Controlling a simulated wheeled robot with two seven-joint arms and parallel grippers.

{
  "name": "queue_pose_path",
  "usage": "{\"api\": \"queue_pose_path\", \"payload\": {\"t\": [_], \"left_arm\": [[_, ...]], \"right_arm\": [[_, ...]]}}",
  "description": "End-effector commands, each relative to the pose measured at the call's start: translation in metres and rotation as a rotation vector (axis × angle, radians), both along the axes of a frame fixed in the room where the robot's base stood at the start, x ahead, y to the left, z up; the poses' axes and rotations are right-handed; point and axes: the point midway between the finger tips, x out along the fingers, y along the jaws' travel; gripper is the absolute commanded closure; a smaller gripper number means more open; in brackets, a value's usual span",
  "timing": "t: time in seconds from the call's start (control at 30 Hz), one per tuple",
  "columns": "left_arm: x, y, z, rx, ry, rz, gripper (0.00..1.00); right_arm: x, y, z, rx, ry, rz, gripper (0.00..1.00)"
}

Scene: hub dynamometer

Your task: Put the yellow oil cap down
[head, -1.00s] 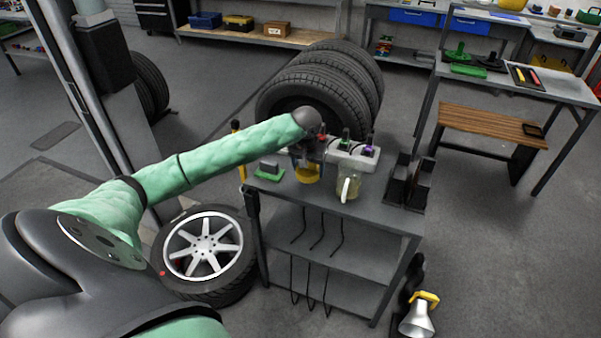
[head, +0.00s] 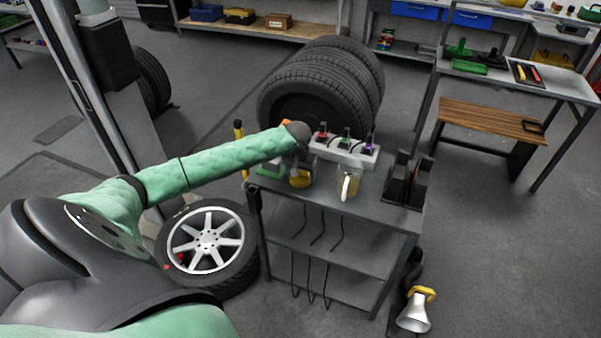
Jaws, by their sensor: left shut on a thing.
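My left arm reaches in from the left over the grey cart (head: 385,212). My left gripper (head: 300,172) points down over the left part of the cart's top and is mostly hidden by its own wrist. It is shut on the yellow oil cap (head: 300,181), which shows at its lower end. The cap is at or just above the cart's top; I cannot tell whether it touches. My right gripper is not in view.
A clear jug (head: 348,187) stands right of the cap. Behind is a white block (head: 345,153) with coloured bottles or tools. A green item (head: 270,173) is close on the left. Dark holders (head: 405,182) fill the cart's right end.

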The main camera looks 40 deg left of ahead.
Motion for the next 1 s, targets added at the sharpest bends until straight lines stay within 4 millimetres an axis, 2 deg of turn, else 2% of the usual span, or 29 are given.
{"api": "queue_pose_path", "payload": {"t": [0.2, 0.23, 0.33, 0.73, 0.8, 0.87, 1.0], "left_arm": [[0.0, 0.0, -0.002, 0.0, 0.0, 0.001, 0.53], [0.0, 0.0, -0.002, 0.0, 0.0, 0.001, 0.28], [0.0, 0.0, -0.002, 0.0, 0.0, 0.0, 0.08], [0.0, 0.0, 0.003, 0.0, -0.002, 0.0, 0.08], [-0.001, 0.0, 0.009, 0.0, -0.002, 0.0, 0.08], [-0.002, 0.0, 0.018, 0.0, -0.002, 0.001, 0.08], [-0.005, -0.001, 0.044, 0.0, -0.004, -0.001, 0.08]], "right_arm": [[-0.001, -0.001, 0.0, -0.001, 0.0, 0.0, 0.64], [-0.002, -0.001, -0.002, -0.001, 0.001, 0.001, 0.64], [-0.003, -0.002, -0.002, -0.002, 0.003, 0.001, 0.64], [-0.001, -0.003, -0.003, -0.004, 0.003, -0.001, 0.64], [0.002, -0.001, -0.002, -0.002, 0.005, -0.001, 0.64], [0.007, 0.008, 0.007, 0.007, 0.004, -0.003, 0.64], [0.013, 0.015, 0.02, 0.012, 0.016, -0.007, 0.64]]}}
